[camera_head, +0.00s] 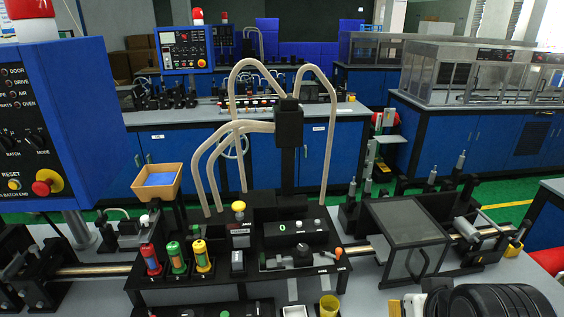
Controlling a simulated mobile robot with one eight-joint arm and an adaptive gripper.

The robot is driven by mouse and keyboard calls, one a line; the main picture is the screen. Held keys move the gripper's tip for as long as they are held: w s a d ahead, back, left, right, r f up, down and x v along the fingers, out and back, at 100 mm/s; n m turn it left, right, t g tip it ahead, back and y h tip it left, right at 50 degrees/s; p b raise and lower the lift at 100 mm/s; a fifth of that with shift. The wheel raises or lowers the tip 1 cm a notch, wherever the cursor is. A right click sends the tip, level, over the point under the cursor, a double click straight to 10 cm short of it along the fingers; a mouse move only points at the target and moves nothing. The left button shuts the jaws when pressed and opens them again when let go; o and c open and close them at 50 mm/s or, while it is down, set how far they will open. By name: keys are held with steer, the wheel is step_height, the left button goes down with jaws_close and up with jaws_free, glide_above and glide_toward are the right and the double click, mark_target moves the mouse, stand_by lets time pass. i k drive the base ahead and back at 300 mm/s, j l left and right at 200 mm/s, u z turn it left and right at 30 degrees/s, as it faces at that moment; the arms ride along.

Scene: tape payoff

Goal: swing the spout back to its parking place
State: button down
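I cannot pick out the spout for certain. The central station (245,290) carries several pale bent tubes (325,120) around a dark upright post (289,125). A small lever with an orange tip (338,253) is on the station's right front. A yellow cup (328,306) stands at the front edge. My gripper (425,304) seems to be the dark and pale shape at the bottom right, cut off by the frame. Its fingers are not clear, and I see no contact with the station.
Red, green and yellow cylinders (177,258) stand at the station's left front. An orange tray with blue inside (158,180) is behind them. A clear-sided box (404,240) stands right of the station. A blue control panel (60,125) fills the left side.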

mark_target(150, 221)
steer(key=u, duration=1.55)
